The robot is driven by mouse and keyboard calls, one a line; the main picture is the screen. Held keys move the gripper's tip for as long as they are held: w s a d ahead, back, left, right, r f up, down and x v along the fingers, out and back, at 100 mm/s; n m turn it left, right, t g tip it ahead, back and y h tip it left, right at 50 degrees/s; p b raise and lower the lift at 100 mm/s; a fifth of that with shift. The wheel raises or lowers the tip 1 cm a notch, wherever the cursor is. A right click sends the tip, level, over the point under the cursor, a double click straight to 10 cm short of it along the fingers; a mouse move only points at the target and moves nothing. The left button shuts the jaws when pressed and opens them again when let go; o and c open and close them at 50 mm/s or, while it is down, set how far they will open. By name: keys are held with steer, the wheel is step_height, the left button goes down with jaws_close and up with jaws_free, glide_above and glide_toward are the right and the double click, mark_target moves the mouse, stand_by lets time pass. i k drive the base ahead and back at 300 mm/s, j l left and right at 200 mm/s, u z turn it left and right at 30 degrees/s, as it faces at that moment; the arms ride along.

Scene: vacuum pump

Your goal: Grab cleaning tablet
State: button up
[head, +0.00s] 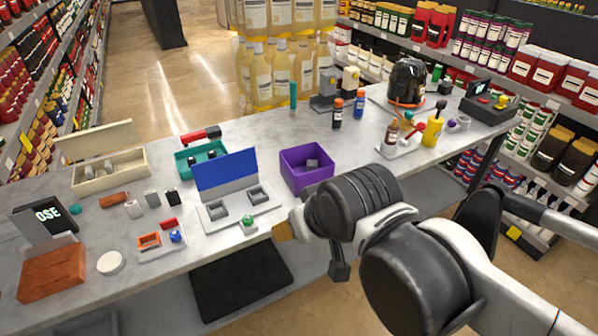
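No item is clearly labelled as a cleaning tablet. A round white disc (110,262) lies flat at the front left of the table and looks most like a tablet. A small green-and-white piece (248,225) sits at the front edge of the tray with the blue lid. My gripper (286,231) is at the table's front edge, right of that piece and well away from the white disc. A tan piece shows at its tip; I cannot tell if it is held or part of the gripper. My wrist hides most of the fingers.
The grey tray with a raised blue lid (227,171) and a purple bin (306,169) stand near my gripper. A small white tray (161,240) and a brown block (52,274) flank the disc. Bottles stand farther right. The table's back middle has clear patches.

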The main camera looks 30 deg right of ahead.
mark_target(76, 209)
steer(key=i+j+z, duration=0.1)
steer(key=j, duration=0.45)
steer(key=i+j+z, duration=0.1)
steer(key=j, duration=0.45)
steer(key=i+j+z, duration=0.1)
steer(key=i+j, duration=0.15)
steer(key=j, duration=0.3)
steer(key=i+j+z, duration=0.15)
steer(key=j, duration=0.4)
steer(key=j+z, duration=0.1)
steer(key=j, duration=0.5)
